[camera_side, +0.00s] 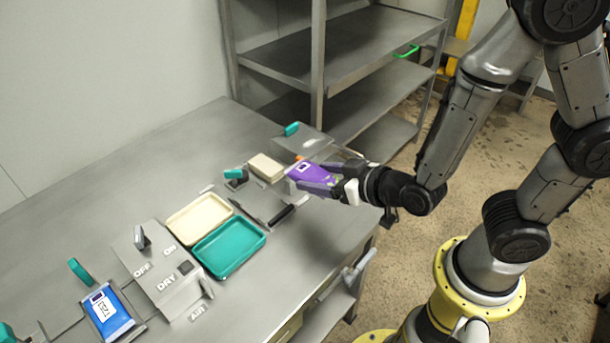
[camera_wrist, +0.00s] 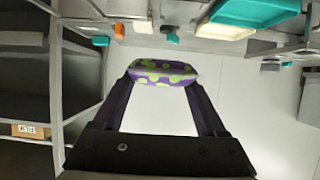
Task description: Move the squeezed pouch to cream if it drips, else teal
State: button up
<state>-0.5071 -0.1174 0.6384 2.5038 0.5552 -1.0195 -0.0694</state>
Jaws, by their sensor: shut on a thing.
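A purple pouch (camera_side: 309,172) with a small pale label is held in my gripper (camera_side: 316,183) at the table's right end. In the wrist view the pouch (camera_wrist: 162,72) shows yellow-green blotches and lies across between the two fingertips (camera_wrist: 160,82). No drip can be made out under it. The cream tray (camera_side: 180,237) and the teal tray (camera_side: 231,276) lie side by side on the table, left of my gripper; both look empty. Both trays also show at the top of the wrist view, the teal one (camera_wrist: 255,14) and the cream one (camera_wrist: 222,33).
A tan block (camera_side: 265,167), a teal-topped clamp (camera_side: 236,178) and a black-handled tool (camera_side: 281,214) lie between my gripper and the trays. A grey switch box (camera_side: 160,268) and a blue pouch (camera_side: 107,313) are at the left front. A metal shelf rack (camera_side: 350,50) stands behind.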

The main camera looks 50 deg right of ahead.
jog(key=w+d+f+m+h, duration=0.1)
jog(key=w+d, duration=0.6)
jog(key=d, duration=0.2)
jog(key=shift+n+y, duration=0.4)
jog(key=s+a, duration=0.4)
jog(key=a, duration=0.1)
jog(key=s+a+r, duration=0.1)
jog(key=s+a, duration=0.2)
jog(key=shift+a, duration=0.25)
jog(key=shift+s+a+r, duration=0.1)
jog(key=shift+a, duration=0.45)
